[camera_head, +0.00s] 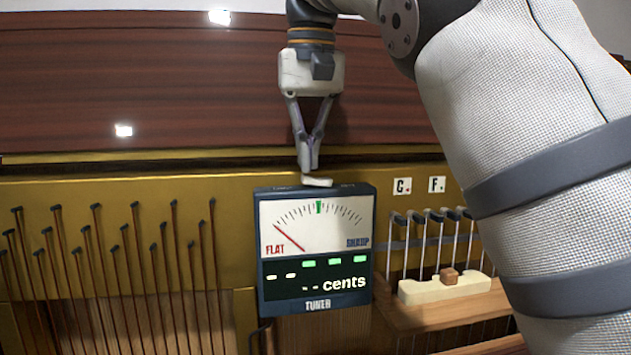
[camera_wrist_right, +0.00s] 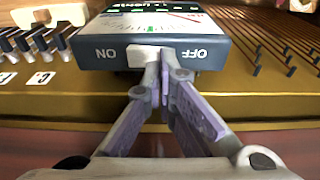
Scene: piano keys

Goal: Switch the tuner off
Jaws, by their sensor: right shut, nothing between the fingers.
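The tuner (camera_head: 315,250) is a dark blue box with a dial, its needle toward FLAT and its green and white display lit. A white switch (camera_head: 318,182) is on its top edge. In the right wrist view the tuner (camera_wrist_right: 90,62) shows upside down, with the switch (camera_wrist_right: 141,56) between the ON and OFF labels, nearer ON. My right gripper (camera_head: 308,168) is shut and empty, pointing down at the switch. In the right wrist view its fingertips (camera_wrist_right: 164,68) are at the switch's OFF-side end; whether they touch is unclear. My left gripper is out of view.
Rows of tuning pins with strings (camera_head: 115,250) stand left of the tuner. A dark wood panel (camera_head: 140,85) rises behind.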

